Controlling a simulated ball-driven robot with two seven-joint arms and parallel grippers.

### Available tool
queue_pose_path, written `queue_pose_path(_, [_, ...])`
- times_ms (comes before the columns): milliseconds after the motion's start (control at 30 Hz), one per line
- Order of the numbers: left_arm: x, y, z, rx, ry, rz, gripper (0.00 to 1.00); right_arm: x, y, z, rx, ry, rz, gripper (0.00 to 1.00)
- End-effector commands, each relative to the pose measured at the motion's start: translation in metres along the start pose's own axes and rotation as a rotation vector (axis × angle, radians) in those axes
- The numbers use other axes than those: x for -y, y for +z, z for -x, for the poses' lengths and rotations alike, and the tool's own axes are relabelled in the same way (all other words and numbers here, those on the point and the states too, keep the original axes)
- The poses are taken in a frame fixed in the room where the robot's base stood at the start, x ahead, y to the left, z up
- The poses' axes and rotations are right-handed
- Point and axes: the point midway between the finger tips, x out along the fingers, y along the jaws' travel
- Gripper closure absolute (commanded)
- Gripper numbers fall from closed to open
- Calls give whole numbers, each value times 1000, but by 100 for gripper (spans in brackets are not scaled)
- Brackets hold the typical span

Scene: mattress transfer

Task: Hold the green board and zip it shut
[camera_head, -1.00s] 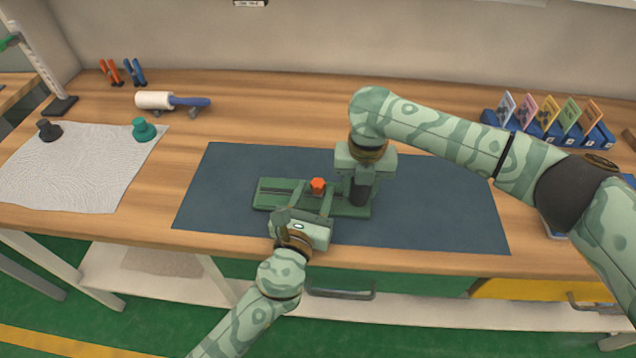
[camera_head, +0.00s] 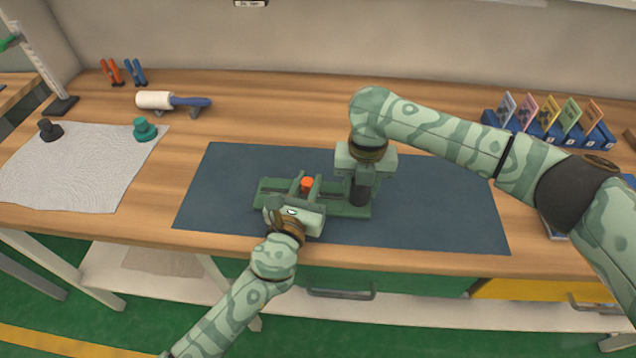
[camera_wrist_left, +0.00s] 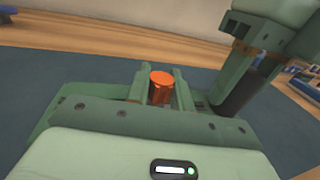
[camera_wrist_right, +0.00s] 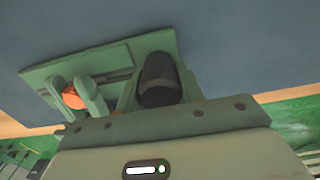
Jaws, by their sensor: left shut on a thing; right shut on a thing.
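The green board (camera_head: 264,188) lies flat on the dark blue mat, with a dark zip track along it that shows in the right wrist view (camera_wrist_right: 112,76). An orange-red zip pull (camera_head: 307,183) stands on the track left of the board's middle. My left gripper (camera_head: 307,186) is shut on this pull from the front; the pull also shows between its fingers in the left wrist view (camera_wrist_left: 162,88). My right gripper (camera_head: 358,192) comes from above and is shut on a dark cylindrical post (camera_wrist_right: 158,80) at the board's right end. The grippers hide part of the board.
The blue mat (camera_head: 450,205) is bare right of the board. A white cloth (camera_head: 75,175) with a black knob (camera_head: 49,129) and a teal knob (camera_head: 143,129) lies left. A lint roller (camera_head: 155,101) is behind. A blue card rack (camera_head: 550,130) stands at the back right.

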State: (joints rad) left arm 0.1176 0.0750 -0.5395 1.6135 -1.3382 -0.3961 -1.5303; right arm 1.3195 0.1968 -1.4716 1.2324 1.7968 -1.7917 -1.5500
Motion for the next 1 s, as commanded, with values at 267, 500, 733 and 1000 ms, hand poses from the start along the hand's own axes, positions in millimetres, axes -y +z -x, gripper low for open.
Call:
queue_pose_path(267, [-72, -1, 15, -2, 3, -6, 100, 0, 1, 1, 1, 1, -1, 100])
queue_pose_path(500, [-91, 0, 18, -1, 3, -4, 100, 0, 1, 1, 1, 1, -2, 100])
queue_pose_path(733, [-92, 0, 18, -2, 6, -4, 100, 1, 1, 1, 2, 0, -2, 100])
queue_pose_path(1000, [-91, 0, 18, -1, 3, -3, 57, 1, 1, 1, 2, 0, -2, 100])
